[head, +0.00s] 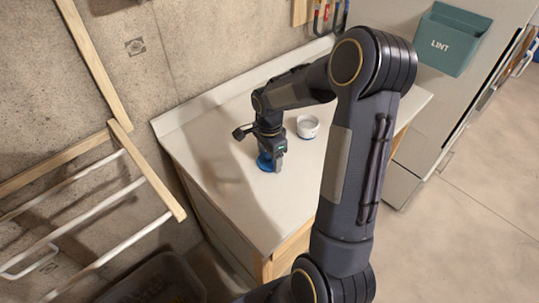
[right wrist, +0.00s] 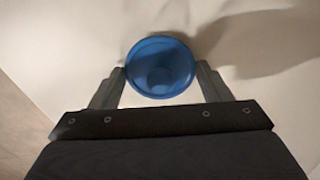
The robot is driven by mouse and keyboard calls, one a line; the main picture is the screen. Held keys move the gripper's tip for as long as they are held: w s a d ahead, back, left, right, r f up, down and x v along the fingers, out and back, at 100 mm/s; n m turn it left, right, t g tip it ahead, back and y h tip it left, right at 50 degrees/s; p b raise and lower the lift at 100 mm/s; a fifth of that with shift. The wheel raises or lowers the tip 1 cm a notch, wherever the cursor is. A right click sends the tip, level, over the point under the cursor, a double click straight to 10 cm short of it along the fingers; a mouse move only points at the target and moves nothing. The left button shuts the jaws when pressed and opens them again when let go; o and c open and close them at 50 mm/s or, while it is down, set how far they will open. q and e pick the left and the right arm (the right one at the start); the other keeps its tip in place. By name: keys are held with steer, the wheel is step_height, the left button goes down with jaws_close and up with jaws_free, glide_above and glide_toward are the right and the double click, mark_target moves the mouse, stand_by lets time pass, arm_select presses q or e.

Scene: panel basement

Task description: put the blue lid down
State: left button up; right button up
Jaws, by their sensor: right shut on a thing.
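The blue lid (head: 265,162) is round, with a raised middle, and is at my right gripper (head: 271,158) over the white counter. In the right wrist view the lid (right wrist: 160,66) sits between the two fingers of the right gripper (right wrist: 160,80), which is shut on it. A shadow lies beside the lid on the counter surface. I cannot tell whether the lid touches the counter. The gripper hides part of the lid in the head view. My left gripper is not in view.
The white counter (head: 225,185) has free room in front of and left of the gripper. A small white tub (head: 307,126) stands just right of the gripper. A wooden rack (head: 100,190) is at the left, and a teal LINT bin (head: 447,40) hangs at the back right.

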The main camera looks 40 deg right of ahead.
mark_target(269, 156)
steer(key=o, duration=0.9)
steer(key=shift+o, duration=0.2)
steer(key=shift+r, duration=0.2)
steer(key=shift+r+p, duration=0.3)
steer(key=shift+p, duration=0.2)
steer(key=shift+r+p, duration=0.55)
steer(key=shift+r, duration=0.05)
step_height(269, 156, up, 10)
steer(key=r+b, duration=0.1)
steer(key=b, duration=0.1)
steer(key=s+a+r+n+t+y, duration=0.2)
steer(key=s+a+n+t, duration=0.3)
steer(key=s+a+n, duration=1)
steer(key=s+n+y, duration=0.1)
steer(key=s+n, duration=0.1)
steer(key=s, duration=0.2)
steer(key=shift+s+a+n+t+y, duration=0.2)
steer(key=shift+n+t+y, duration=0.1)
steer(key=shift+y, duration=0.1)
